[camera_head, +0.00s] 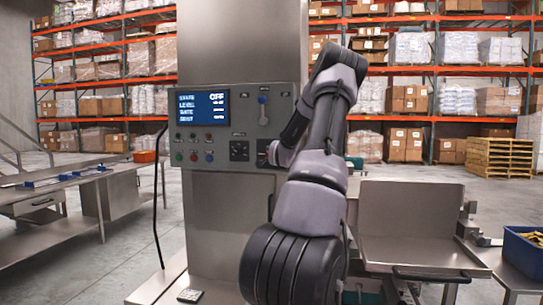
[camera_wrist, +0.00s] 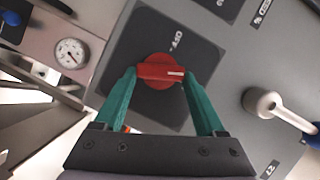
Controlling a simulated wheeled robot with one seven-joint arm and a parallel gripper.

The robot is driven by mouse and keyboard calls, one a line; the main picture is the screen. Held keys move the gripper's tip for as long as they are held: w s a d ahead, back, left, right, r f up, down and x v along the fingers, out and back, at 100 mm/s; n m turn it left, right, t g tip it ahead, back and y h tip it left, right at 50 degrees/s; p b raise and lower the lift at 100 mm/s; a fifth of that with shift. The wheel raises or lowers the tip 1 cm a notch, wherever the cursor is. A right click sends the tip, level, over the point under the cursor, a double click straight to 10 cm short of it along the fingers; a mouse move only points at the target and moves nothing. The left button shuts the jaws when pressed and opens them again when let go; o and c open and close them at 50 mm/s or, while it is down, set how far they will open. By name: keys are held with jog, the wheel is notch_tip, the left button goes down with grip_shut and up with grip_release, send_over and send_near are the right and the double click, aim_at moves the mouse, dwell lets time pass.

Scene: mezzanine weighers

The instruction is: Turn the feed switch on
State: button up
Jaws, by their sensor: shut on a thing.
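The switch is a red rotary knob (camera_wrist: 152,60) with a white pointer line, on a dark square plate (camera_wrist: 120,50) with a small white label that seems to read OFF. My gripper (camera_wrist: 158,76) has its two green fingers shut on the knob's bar, one at each end. The pointer line is toward the right finger in the wrist view. In the head view my arm reaches the right part of the grey control panel (camera_head: 215,105), and the wrist hides most of the knob. The panel's blue screen (camera_head: 203,107) shows OFF in its top line.
A blue-handled lever (camera_head: 263,100) sits just above my wrist; it also shows in the wrist view (camera_wrist: 264,103). A black dial (camera_head: 239,150) and several coloured buttons are left of my gripper. A steel tray (camera_head: 410,215) and blue bin (camera_head: 523,250) stand right.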

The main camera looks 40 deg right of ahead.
jog(key=shift+f+m+t, duration=0.2)
jog(key=shift+m+t, duration=0.25)
jog(key=shift+m, duration=0.55)
jog(key=shift+f+m+t, duration=0.15)
jog(key=shift+m+t, duration=0.3)
jog(key=shift+m, duration=0.55)
jog(key=o, duration=1.3)
jog(key=v, duration=1)
jog(key=shift+s+a+f, duration=0.1)
jog(key=shift+s+a, duration=0.1)
jog(key=shift+s, duration=0.15)
